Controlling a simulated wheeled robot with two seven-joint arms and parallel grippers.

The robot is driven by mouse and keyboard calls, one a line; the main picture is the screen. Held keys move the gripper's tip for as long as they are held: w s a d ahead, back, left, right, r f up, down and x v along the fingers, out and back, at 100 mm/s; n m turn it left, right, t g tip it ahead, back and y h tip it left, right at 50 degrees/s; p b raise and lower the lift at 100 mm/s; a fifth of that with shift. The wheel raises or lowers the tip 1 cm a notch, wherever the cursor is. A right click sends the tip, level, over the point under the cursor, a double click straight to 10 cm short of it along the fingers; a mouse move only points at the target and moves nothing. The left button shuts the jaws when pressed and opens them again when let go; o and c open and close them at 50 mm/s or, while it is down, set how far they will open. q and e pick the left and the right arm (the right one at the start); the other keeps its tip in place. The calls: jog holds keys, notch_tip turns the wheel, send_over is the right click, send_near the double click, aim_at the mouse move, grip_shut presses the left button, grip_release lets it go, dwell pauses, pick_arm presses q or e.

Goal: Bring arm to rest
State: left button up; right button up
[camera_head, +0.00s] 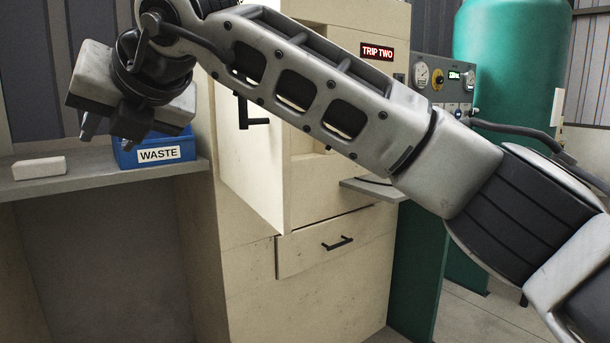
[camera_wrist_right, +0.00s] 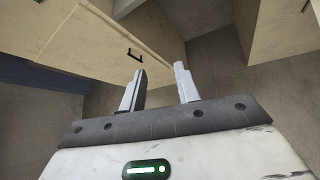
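My right arm reaches across the head view from the lower right to the upper left. My right gripper (camera_head: 109,133) hangs at the upper left, in front of the blue waste bin and above the grey shelf. In the right wrist view my right gripper (camera_wrist_right: 160,70) shows two fingers standing apart with nothing between them, so it is open and empty. My left gripper is not in view.
A blue bin (camera_head: 157,154) labelled WASTE and a pale block (camera_head: 38,168) sit on the grey shelf (camera_head: 100,180). A beige cabinet (camera_head: 310,300) with an open door (camera_head: 250,170) stands behind my arm. A gauge panel (camera_head: 440,75) and green tank (camera_head: 510,35) stand right.

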jog(key=s+f+m+g+y, duration=0.2)
jog(key=s+f+g+y, duration=0.35)
jog(key=g+y, duration=0.3)
jog(key=w+d+f+m+t+h+p, duration=0.1)
jog(key=w+d+f+m+t+h, duration=0.25)
jog(key=d+f+m+t, duration=0.9)
jog(key=w+d+f+m+t+h, duration=0.2)
jog(key=w+d+f+m+t, duration=0.45)
jog(key=m, duration=0.95)
jog(key=s+d+f+m+h, duration=0.35)
jog(key=d+f, duration=0.25)
jog(key=f, duration=0.2)
jog(key=s+d+f+m+h, duration=0.35)
jog(key=s+d+f, duration=0.2)
jog(key=f, duration=0.25)
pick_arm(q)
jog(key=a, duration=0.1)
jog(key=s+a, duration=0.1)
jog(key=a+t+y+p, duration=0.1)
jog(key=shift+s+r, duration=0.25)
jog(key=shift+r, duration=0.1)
pick_arm(e)
jog(key=s+d+f+m+g+h, duration=0.2)
jog(key=s+d+f+g, duration=0.3)
jog(key=s+f, duration=0.6)
jog(key=shift+s+d+g, duration=0.35)
jog(key=shift+s+g, duration=0.2)
jog(key=shift+g, duration=0.1)
